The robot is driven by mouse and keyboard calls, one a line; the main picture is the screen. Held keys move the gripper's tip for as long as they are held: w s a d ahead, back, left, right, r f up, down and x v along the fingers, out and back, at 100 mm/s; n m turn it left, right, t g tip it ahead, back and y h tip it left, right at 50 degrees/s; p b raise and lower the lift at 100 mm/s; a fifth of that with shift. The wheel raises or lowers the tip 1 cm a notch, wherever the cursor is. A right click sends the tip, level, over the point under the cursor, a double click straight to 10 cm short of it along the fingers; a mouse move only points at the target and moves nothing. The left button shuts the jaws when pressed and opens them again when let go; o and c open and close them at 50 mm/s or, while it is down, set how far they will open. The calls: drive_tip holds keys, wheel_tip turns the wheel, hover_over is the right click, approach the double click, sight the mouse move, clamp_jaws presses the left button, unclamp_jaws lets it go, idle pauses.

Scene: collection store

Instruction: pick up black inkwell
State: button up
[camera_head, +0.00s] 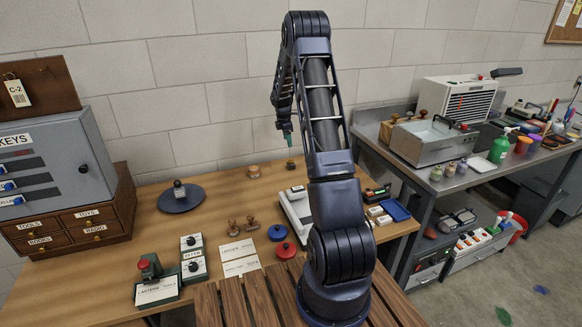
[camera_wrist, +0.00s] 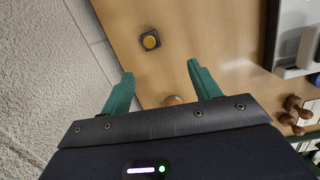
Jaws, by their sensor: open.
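The black inkwell (camera_head: 290,164) stands on the wooden desk near the wall, small and dark with a yellowish-brown top. In the wrist view it is a dark square with a round orange-yellow top (camera_wrist: 150,40), upright and apart from other things. My gripper (camera_head: 287,134) hangs above the desk's back edge, over the inkwell in the head view.
A tan round item (camera_head: 254,171) stands left of the inkwell; its edge shows between the fingers (camera_wrist: 172,100). A white device (camera_head: 296,214) and wooden stamps (camera_head: 244,226) lie nearer the front. The wall (camera_wrist: 40,80) rises close behind. Bare desk surrounds the inkwell.

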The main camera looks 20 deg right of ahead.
drive_tip(key=n, duration=0.1)
approach(290, 161)
drive_tip(key=f, duration=0.3)
drive_tip(key=d+f, duration=0.1)
drive_tip(key=f, duration=0.2)
drive_tip(key=shift+d+f, duration=0.1)
drive_tip(key=shift+d, duration=0.1)
drive_tip(key=shift+w+d+f, duration=0.1)
drive_tip(key=shift+w+f, duration=0.05)
drive_tip(key=shift+f, duration=1.1)
drive_tip(key=shift+w+d+f, duration=0.1)
drive_tip(key=shift+f, duration=1.15)
drive_tip(key=c, duration=1.1)
drive_tip(key=shift+r, duration=0.15)
